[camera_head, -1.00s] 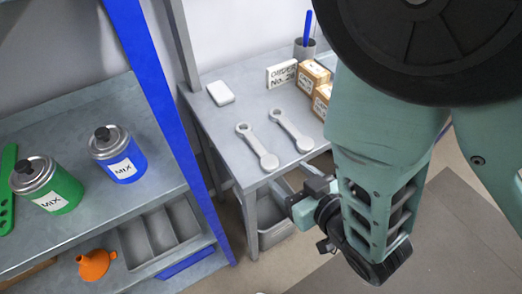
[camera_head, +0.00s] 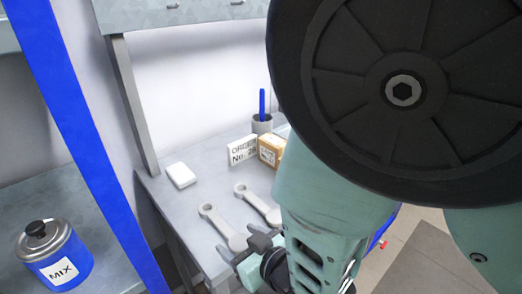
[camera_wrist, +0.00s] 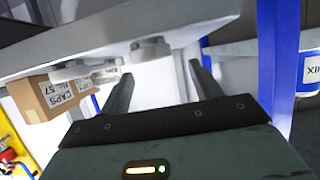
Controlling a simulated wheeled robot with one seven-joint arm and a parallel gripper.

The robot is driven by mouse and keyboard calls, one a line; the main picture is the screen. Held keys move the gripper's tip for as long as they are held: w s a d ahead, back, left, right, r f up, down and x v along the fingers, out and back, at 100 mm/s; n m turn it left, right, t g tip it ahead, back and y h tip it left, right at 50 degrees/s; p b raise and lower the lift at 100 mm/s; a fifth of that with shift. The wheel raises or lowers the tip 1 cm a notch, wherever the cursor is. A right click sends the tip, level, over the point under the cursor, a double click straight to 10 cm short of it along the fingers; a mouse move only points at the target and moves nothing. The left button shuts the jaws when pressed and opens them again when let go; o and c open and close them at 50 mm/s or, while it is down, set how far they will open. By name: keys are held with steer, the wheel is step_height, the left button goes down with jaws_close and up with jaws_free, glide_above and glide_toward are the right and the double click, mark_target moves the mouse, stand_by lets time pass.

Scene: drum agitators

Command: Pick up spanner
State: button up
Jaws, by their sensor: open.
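Two grey spanners lie side by side on the grey table in the head view: a left spanner (camera_head: 220,227) and a right spanner (camera_head: 257,203). The near end of the right one is hidden by my arm. My gripper (camera_head: 246,250) is at the table's front edge, close to the near end of the left spanner. In the wrist view my gripper (camera_wrist: 165,72) is open and empty, with its fingers pointing toward the table edge.
The table (camera_head: 165,208) also bears a white block (camera_head: 181,175), an order sign (camera_head: 242,150), a cardboard box (camera_head: 270,151) and a cup (camera_head: 262,124) with a blue pen. A blue post (camera_head: 85,150) stands left of it. A blue MIX can (camera_head: 55,262) is on the left shelf.

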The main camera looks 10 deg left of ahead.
mark_target(230, 232)
steer(key=shift+d+f+p+x, duration=0.15)
steer(key=shift+p+x, duration=0.35)
steer(key=shift+x, duration=0.8)
steer(key=shift+d+f+p+x, duration=0.1)
steer(key=shift+p+x, duration=0.35)
steer(key=shift+x, duration=0.9)
steer(key=shift+w, duration=0.15)
steer(key=shift+c, duration=0.3)
steer(key=shift+d, duration=0.1)
jaws_close()
step_height(230, 232, up, 10)
steer(key=b, duration=0.1)
steer(key=shift+b, duration=0.3)
